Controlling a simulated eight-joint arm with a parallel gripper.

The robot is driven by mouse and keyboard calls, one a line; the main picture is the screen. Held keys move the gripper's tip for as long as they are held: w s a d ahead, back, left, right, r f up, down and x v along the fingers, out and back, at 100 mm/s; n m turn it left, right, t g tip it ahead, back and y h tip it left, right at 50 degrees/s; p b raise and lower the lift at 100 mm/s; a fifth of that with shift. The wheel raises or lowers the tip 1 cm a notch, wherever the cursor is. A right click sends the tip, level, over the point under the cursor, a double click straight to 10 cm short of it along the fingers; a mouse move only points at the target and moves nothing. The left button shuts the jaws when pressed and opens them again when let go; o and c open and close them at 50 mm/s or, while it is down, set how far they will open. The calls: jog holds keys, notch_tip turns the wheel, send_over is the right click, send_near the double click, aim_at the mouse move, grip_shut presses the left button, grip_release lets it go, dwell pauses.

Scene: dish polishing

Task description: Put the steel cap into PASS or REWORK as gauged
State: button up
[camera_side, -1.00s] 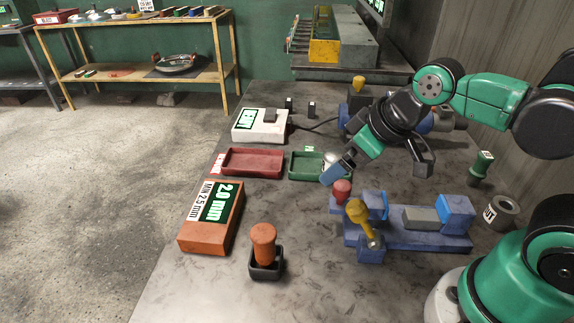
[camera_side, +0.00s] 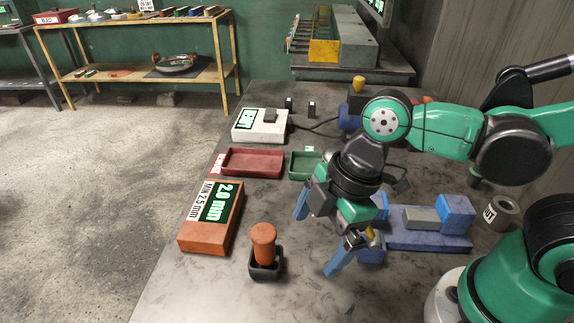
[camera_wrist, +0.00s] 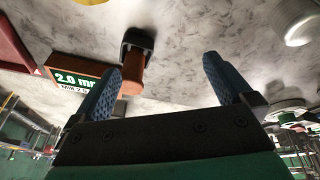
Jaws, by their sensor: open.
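My gripper (camera_side: 321,231) is open and empty, with its two blue fingers apart above the table, in front of the blue fixture. In the wrist view the fingers (camera_wrist: 160,85) have nothing between them. I cannot make out the steel cap for certain now; my gripper and wrist cover part of the work area. The red tray (camera_side: 252,162) looks empty. The green tray (camera_side: 299,165) is partly hidden behind my wrist, so its contents cannot be told. The orange gauge box (camera_side: 213,218) reads 2.0 mm beside a MIN 2.5 mm label.
An orange probe (camera_side: 263,243) stands in a black holder (camera_side: 266,270) left of my gripper. The blue fixture (camera_side: 425,242) with a grey block is to the right, near a grey ring (camera_side: 500,211). A white box (camera_side: 260,126) stands behind the trays. The front table area is clear.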

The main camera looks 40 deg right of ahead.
jog(key=s+a+f+n+g, duration=0.1)
jog(key=s+a+n+g, duration=0.1)
jog(key=s+n, duration=0.2)
jog(key=s+a+f+n+g+h, duration=0.1)
jog(key=s+a+n+g, duration=0.1)
jog(key=s+n, duration=0.3)
jog(key=s+a+f+n+g+h, duration=0.1)
jog(key=s+a+n+g, duration=0.1)
jog(key=n, duration=0.7)
jog(key=shift+s+a+n+g, duration=0.15)
jog(key=shift+s+a, duration=0.1)
jog(key=shift+s, duration=0.35)
jog(key=shift+s+a+n+g, duration=0.15)
jog(key=shift+s+a, duration=0.1)
jog(key=shift+s, duration=0.3)
jog(key=shift+x, duration=2.7)
grip_shut()
jog(key=shift+r, duration=0.25)
